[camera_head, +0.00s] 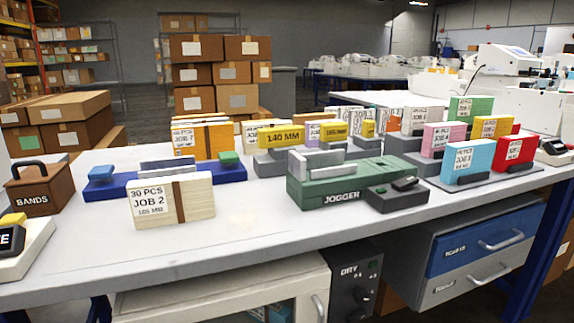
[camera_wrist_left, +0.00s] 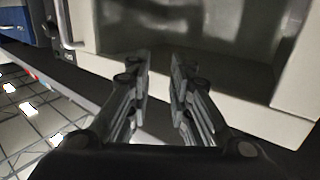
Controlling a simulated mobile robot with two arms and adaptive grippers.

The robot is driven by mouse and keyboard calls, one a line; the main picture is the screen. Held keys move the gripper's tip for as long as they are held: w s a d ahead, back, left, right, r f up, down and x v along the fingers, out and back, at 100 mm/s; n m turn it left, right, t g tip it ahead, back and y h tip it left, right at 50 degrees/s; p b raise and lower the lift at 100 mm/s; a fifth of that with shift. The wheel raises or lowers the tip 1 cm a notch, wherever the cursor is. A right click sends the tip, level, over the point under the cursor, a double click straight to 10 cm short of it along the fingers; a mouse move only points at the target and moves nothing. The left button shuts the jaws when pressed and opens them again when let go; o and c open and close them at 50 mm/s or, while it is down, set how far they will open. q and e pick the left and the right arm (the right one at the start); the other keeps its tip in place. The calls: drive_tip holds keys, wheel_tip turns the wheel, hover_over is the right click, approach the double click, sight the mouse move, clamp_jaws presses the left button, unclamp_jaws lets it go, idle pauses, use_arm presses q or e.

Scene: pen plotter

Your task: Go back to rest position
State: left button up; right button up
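My left gripper (camera_wrist_left: 158,85) shows in the left wrist view. Its two fingers stand apart with nothing between them. It is low, in front of a pale cabinet (camera_wrist_left: 110,25) with an open, dark inside. Neither gripper shows in the head view, and my right gripper is in no view. On the table (camera_head: 250,240) in the head view, a cream block labelled 30 PCS JOB 2 (camera_head: 150,206) with a brown band stands at the front left. The green jogger (camera_head: 335,185) stands at the middle.
A brown BANDS box (camera_head: 38,190) and a blue fixture (camera_head: 190,180) are at the left. Several coloured job blocks, including a light blue one (camera_head: 468,160), stand at the right. Below the table are the pale cabinet, a DRY unit (camera_head: 350,285) and drawers (camera_head: 480,245). The front tabletop is clear.

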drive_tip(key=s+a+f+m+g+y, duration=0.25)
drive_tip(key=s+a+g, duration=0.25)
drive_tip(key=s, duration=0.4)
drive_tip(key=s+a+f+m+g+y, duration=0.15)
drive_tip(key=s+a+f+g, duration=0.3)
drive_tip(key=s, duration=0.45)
use_arm(q)
drive_tip(key=s+a+f+g+y+p, duration=0.2)
drive_tip(key=s+a+f+g+p, duration=0.35)
drive_tip(key=s+f+p, duration=0.7)
drive_tip(key=s+a+f+g+y+p, duration=0.2)
drive_tip(key=s+f+g+p, duration=0.65)
drive_tip(key=f, duration=0.75)
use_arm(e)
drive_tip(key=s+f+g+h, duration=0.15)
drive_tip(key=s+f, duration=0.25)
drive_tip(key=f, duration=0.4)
use_arm(q)
drive_tip(key=s+a+g+p, duration=0.1)
drive_tip(key=s+a+p, duration=0.1)
drive_tip(key=s+p, duration=1.2)
drive_tip(key=shift+s+a+g, duration=0.15)
drive_tip(key=shift+s+g, duration=0.25)
drive_tip(key=shift+s, duration=0.2)
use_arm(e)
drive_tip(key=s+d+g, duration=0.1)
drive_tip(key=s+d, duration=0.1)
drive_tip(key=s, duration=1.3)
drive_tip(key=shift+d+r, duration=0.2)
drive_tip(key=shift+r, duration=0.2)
